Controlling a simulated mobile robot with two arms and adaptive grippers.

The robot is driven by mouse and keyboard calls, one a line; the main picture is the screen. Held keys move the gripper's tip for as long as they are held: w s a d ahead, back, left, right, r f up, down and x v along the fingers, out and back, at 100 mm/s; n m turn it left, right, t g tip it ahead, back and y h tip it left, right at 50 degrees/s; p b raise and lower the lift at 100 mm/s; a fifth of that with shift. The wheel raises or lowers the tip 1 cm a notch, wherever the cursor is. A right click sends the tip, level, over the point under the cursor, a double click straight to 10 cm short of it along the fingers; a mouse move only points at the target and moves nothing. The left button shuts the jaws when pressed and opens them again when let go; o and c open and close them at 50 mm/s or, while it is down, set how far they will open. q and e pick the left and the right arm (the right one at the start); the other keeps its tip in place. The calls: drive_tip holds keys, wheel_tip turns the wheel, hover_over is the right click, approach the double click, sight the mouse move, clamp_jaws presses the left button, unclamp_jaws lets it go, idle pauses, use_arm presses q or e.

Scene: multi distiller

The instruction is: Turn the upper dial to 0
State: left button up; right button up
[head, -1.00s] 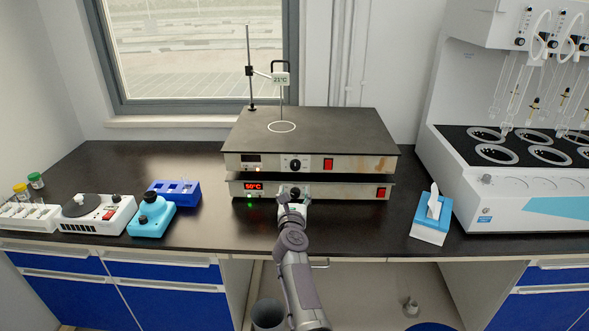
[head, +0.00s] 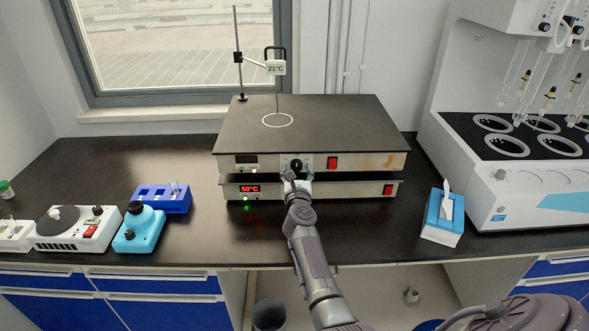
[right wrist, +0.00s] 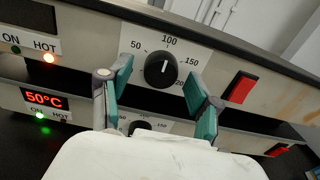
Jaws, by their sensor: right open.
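The upper dial (head: 296,165) is a black knob on the front of the upper hot plate (head: 240,168). In the right wrist view the upper dial (right wrist: 160,69) has its white mark pointing roughly up, near 100. My right gripper (head: 296,176) is open just in front of it. In the right wrist view its teal fingers (right wrist: 160,84) stand left and right of the dial, with a gap on each side. The upper display (right wrist: 28,14) is dark and its HOT light is orange. My left gripper is not in view.
The lower hot plate (head: 330,192) sits directly beneath and reads 50°C with a green light. Its dial (right wrist: 140,126) is partly hidden by my gripper. A thermometer (head: 276,68) reading 21°C hangs above the top plate. A tissue box (head: 440,222) stands right; a blue rack (head: 150,198) stands left.

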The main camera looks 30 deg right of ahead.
drive_tip(key=shift+s, duration=0.1)
drive_tip(key=shift+r, duration=0.1)
drive_tip(key=shift+c, duration=1.3)
drive_tip(key=c, duration=0.5)
drive_tip(key=shift+c, duration=1.9)
